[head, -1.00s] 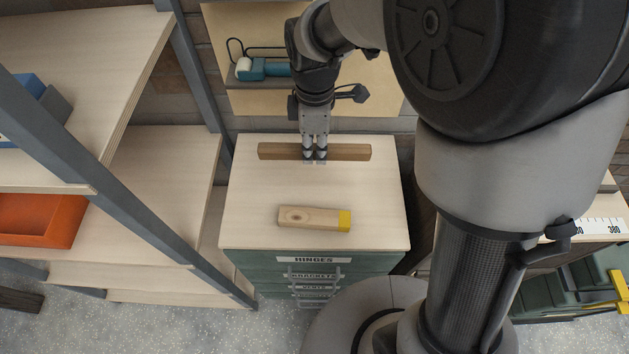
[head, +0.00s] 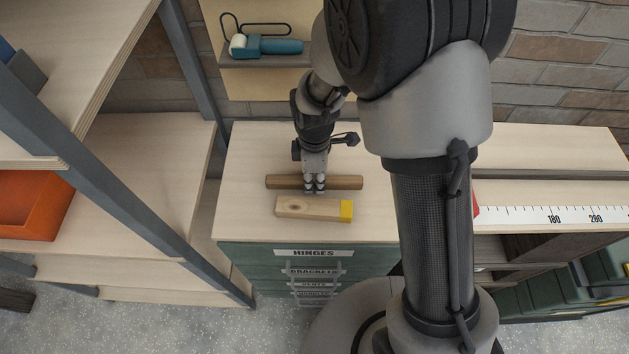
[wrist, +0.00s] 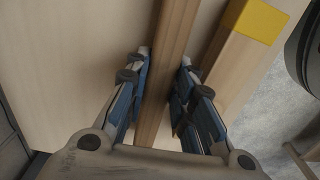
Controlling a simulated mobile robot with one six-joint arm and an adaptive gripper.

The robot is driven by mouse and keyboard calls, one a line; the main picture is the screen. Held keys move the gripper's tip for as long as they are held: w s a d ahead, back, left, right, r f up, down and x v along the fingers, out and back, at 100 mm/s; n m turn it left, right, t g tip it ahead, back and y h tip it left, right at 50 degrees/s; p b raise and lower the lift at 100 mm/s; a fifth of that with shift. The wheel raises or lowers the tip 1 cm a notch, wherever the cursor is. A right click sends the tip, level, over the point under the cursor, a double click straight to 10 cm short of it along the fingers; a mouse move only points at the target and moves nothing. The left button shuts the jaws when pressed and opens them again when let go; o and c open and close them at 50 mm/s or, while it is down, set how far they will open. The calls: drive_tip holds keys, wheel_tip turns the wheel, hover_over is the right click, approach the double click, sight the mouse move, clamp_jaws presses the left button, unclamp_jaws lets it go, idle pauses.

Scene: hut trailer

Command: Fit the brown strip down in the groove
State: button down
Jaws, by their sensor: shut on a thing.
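The brown strip (head: 345,182) is a long dark wooden bar lying left to right over the pale cabinet top (head: 245,165). My gripper (head: 314,189) points down and is shut on it near its middle. In the wrist view the strip (wrist: 172,45) runs between the blue-padded fingers (wrist: 163,85). A lighter wooden block (head: 308,208) with a yellow end lies just in front of the strip, nearly parallel; it also shows right of the strip in the wrist view (wrist: 224,75). I cannot make out a groove, or whether the strip touches the top.
Shelving with a grey post (head: 190,70) and an orange bin (head: 35,205) stands at the left. A blue tool (head: 270,46) sits on a small shelf at the back. A bench with a ruler scale (head: 540,212) is at the right. The cabinet top's left side is clear.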

drive_tip(key=shift+f, duration=0.4)
drive_tip(key=shift+f, duration=0.2)
drive_tip(key=c, duration=1.7)
unclamp_jaws()
drive_tip(key=shift+o, duration=0.2)
